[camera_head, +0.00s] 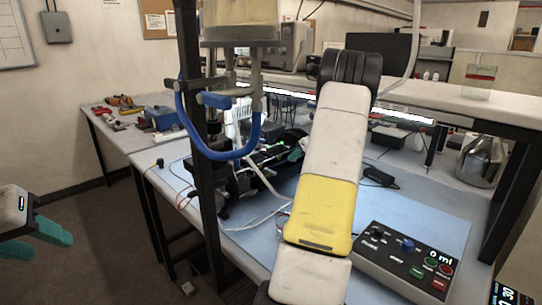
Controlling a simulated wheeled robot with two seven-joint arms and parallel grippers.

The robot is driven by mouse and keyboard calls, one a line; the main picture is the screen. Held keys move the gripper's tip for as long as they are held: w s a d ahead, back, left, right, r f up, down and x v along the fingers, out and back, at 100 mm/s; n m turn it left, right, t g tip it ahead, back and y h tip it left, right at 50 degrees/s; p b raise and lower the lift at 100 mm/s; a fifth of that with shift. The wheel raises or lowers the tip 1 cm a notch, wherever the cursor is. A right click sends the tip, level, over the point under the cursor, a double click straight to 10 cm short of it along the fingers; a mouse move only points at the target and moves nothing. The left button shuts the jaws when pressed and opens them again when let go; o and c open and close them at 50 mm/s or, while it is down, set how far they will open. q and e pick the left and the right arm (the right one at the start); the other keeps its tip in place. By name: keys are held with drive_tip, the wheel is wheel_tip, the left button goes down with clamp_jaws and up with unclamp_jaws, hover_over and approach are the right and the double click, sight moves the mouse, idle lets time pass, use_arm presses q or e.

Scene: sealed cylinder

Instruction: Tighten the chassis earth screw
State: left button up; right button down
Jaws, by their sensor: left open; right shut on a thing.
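A dark device (238,182) with an open-looking top sits on the blue mat behind the black post, partly covered by it. The chassis earth screw is too small or hidden to make out. My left gripper (50,238) is open and empty at the lower left, over the floor and well away from the bench. My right arm's white and yellow links rise across the middle. Teal fingers of my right gripper (297,152) show just left of that arm, by the device. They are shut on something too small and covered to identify.
A black post (205,190) and a blue tube handle (180,110) stand in front of the device. A control box (405,263) reading 0 ml is at the right. A glass jar (484,160) stands at the far right. Blue mat (440,222) lies bare behind the box.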

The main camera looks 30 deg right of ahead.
drive_tip(key=shift+a+m+h, duration=0.3)
drive_tip(key=shift+m+h, duration=0.4)
drive_tip(key=shift+m, duration=0.1)
drive_tip(key=shift+m+h, duration=0.5)
drive_tip(key=shift+m, duration=0.2)
drive_tip(key=c, duration=1.2)
unclamp_jaws()
drive_tip(key=shift+o, duration=0.2)
drive_tip(key=shift+d, duration=0.15)
